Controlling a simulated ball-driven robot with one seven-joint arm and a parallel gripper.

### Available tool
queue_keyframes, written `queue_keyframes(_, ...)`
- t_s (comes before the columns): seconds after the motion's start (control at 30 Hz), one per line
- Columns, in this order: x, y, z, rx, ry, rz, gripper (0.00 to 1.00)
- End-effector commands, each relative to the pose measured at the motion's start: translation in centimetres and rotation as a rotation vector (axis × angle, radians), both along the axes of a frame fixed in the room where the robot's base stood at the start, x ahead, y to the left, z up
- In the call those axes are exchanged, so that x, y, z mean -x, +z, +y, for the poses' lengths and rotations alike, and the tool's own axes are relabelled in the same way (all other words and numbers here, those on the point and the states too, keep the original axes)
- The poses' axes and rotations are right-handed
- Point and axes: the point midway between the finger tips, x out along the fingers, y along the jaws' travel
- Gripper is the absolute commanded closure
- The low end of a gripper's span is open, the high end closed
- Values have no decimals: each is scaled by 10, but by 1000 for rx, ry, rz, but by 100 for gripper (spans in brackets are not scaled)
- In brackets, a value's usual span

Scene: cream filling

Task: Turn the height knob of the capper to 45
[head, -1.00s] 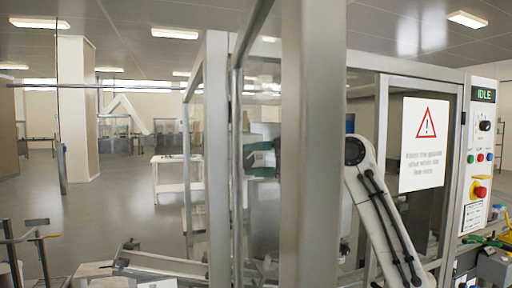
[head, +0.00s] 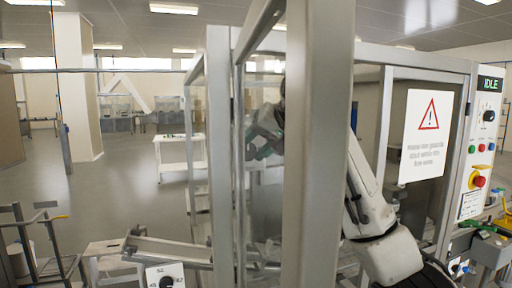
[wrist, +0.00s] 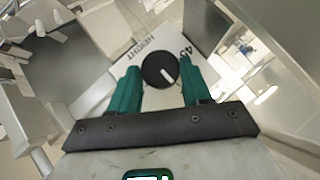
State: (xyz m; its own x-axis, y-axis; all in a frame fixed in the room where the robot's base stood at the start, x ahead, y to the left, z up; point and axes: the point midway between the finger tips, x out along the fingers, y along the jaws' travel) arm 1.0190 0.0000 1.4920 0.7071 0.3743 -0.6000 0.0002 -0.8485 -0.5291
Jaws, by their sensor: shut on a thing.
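The height knob (wrist: 157,71) is round and black with a white pointer mark. It sits on a white panel (wrist: 130,43) printed HEIGHT, with 45 printed to the right of the knob in the wrist view. The pointer is short and slanted; I cannot read its exact value. My gripper (wrist: 160,78) has its green fingers on either side of the knob and is shut on it. In the head view my gripper (head: 264,148) shows inside the glazed enclosure, partly behind a grey post, and the knob it holds cannot be made out there.
Grey posts (head: 318,150) and glass panes stand close to my arm. A control panel (head: 482,140) reading IDLE, with a red stop button (head: 479,182), is at the right. A dial panel (head: 165,276) is at the bottom left. Open floor lies at the left.

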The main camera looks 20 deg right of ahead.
Motion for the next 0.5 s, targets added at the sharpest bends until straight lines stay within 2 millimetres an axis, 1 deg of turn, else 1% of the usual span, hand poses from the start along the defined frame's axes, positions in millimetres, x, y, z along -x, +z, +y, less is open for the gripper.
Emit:
queue_keyframes(0.2, 0, -1, 2, 114, 0, 4, 82)
queue_keyframes(0.5, 0, -1, 3, 177, -1, 5, 82)
